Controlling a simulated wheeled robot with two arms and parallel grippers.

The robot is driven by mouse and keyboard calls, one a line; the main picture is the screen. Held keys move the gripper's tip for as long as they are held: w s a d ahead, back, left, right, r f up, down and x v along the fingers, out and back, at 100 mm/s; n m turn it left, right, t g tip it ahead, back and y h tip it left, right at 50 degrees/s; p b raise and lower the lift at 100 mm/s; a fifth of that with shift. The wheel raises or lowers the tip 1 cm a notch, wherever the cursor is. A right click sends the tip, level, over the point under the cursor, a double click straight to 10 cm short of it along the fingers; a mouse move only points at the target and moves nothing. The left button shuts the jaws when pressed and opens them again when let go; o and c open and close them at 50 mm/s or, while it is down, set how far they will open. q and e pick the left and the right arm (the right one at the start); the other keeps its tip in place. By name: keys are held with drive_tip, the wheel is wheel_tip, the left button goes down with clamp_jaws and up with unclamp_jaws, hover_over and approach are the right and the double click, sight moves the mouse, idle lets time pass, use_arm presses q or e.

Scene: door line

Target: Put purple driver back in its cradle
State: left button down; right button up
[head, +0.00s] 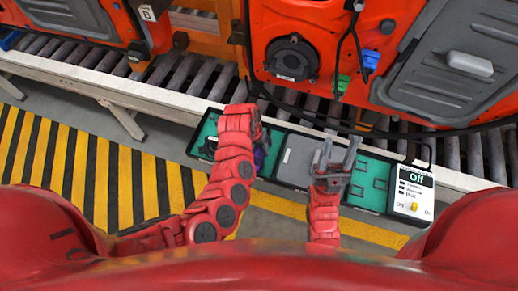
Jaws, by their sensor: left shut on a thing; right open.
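My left gripper (263,136) is over the left part of a dark-edged tray (205,134) with green compartments. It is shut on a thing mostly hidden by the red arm. A small dark purple patch, seemingly the purple driver (261,157), shows just below the gripper. I cannot tell the driver's tilt or whether it touches the tray. My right gripper (338,153) is open and empty above the tray, between its grey middle section (296,157) and its right green section (371,180). Which recess is the driver's cradle I cannot tell.
A panel reading "Off" (412,192) with a yellow switch stands at the tray's right end. Behind runs a roller conveyor (190,75) with orange door panels (300,25) and hanging black cables. Yellow-black striped floor (80,165) lies at the left.

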use_arm(q)
drive_tip(key=c, duration=0.7)
unclamp_jaws()
drive_tip(key=shift+s+d+f, duration=0.1)
drive_tip(key=shift+s+f, duration=0.15)
drive_tip(key=o, duration=0.5)
drive_tip(key=shift+w, duration=0.15)
drive_tip(key=shift+w, duration=0.1)
